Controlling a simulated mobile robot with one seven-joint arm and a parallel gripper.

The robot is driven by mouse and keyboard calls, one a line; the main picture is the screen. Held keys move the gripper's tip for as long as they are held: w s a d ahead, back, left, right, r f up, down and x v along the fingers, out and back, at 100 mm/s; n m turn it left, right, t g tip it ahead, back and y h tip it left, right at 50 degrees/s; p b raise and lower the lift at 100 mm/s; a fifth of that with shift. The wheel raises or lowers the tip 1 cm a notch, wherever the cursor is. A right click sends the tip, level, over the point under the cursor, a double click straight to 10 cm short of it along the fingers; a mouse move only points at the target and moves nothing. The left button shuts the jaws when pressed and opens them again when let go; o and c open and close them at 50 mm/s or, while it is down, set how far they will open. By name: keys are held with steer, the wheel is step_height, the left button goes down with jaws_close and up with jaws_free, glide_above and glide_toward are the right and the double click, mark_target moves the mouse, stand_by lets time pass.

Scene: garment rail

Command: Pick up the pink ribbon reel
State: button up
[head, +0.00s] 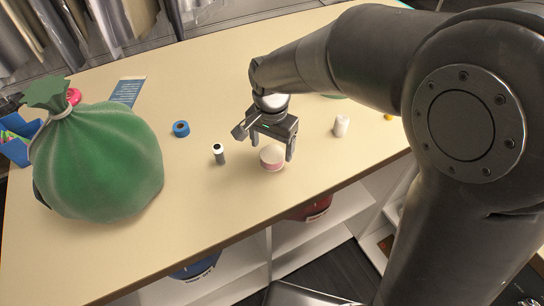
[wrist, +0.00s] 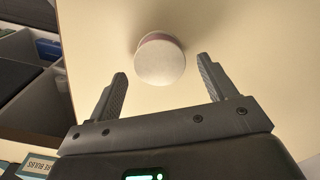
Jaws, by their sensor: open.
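The pink ribbon reel (head: 272,158) sits on the tabletop near its front edge, with a pale round top and a pink side. In the wrist view the reel (wrist: 161,62) shows mostly its whitish round face with a pink band along the upper rim. My gripper (head: 270,150) is open over the table at the reel. In the wrist view my two fingers (wrist: 162,72) stand apart on either side, and the reel lies between and slightly beyond their tips, touching neither as far as I can see.
A dark spool with a white top (head: 218,153) and a blue tape roll (head: 181,129) stand left of the reel. A white cylinder (head: 341,126) stands to the right. A large green sack (head: 98,165) fills the table's left end. Shelves (head: 318,232) lie below the front edge.

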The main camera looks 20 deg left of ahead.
mark_target(271, 156)
steer(key=shift+f, duration=1.4)
steer(key=shift+c, duration=0.4)
steer(key=c, duration=0.9)
